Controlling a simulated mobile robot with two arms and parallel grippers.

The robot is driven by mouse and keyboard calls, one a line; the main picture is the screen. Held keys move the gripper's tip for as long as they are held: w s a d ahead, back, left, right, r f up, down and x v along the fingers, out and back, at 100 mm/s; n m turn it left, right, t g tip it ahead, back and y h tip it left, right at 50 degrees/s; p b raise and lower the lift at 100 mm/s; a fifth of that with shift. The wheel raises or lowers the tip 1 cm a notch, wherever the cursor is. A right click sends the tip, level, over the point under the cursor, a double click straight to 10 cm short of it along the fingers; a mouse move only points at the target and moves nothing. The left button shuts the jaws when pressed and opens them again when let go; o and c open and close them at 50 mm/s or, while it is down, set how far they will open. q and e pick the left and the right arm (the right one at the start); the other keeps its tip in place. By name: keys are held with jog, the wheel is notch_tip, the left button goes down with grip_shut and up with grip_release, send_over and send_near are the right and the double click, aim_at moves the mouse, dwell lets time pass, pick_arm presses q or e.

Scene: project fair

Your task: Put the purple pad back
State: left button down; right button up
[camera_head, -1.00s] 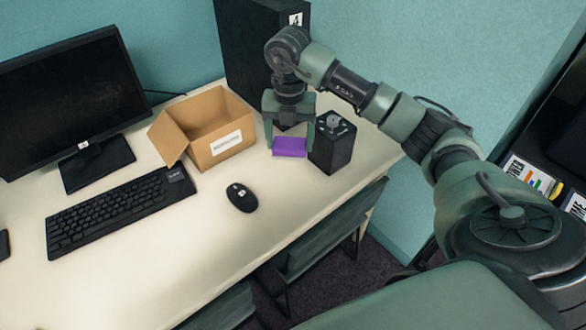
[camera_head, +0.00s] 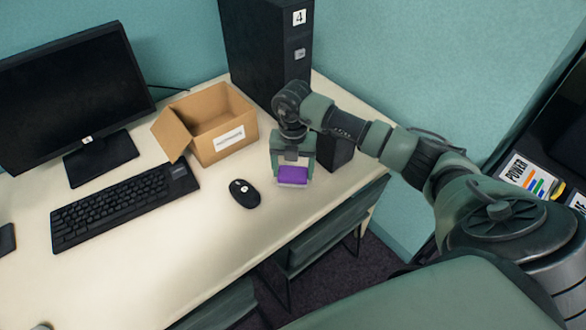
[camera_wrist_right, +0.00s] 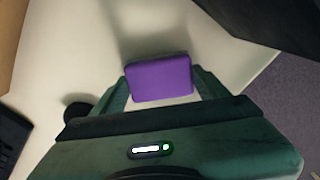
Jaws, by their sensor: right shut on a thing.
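The purple pad (camera_head: 293,174) is a small block held between the fingers of my right gripper (camera_head: 292,179), over the right part of the desk. In the right wrist view the purple pad (camera_wrist_right: 160,78) sits between the two green fingers of the right gripper (camera_wrist_right: 163,88), which is shut on it. I cannot tell exactly how far the pad is above the desk. An open cardboard box (camera_head: 222,143) with a white label stands to the left of the gripper. My left gripper is not in view.
A black mouse (camera_head: 243,193) lies left of the gripper, beyond it a keyboard (camera_head: 122,204) and a monitor (camera_head: 72,92). A black box (camera_head: 337,150) stands partly hidden behind my right arm. A tall black tower (camera_head: 265,55) stands at the back. Bare desk (camera_head: 205,265) lies in front.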

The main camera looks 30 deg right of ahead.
aim_at(293, 172)
jog(key=shift+f, duration=0.15)
jog(key=o, duration=1.3)
jog(key=shift+r, duration=0.35)
notch_tip(293, 172, up, 12)
jog(key=shift+b, duration=0.45)
jog(key=shift+f, duration=0.15)
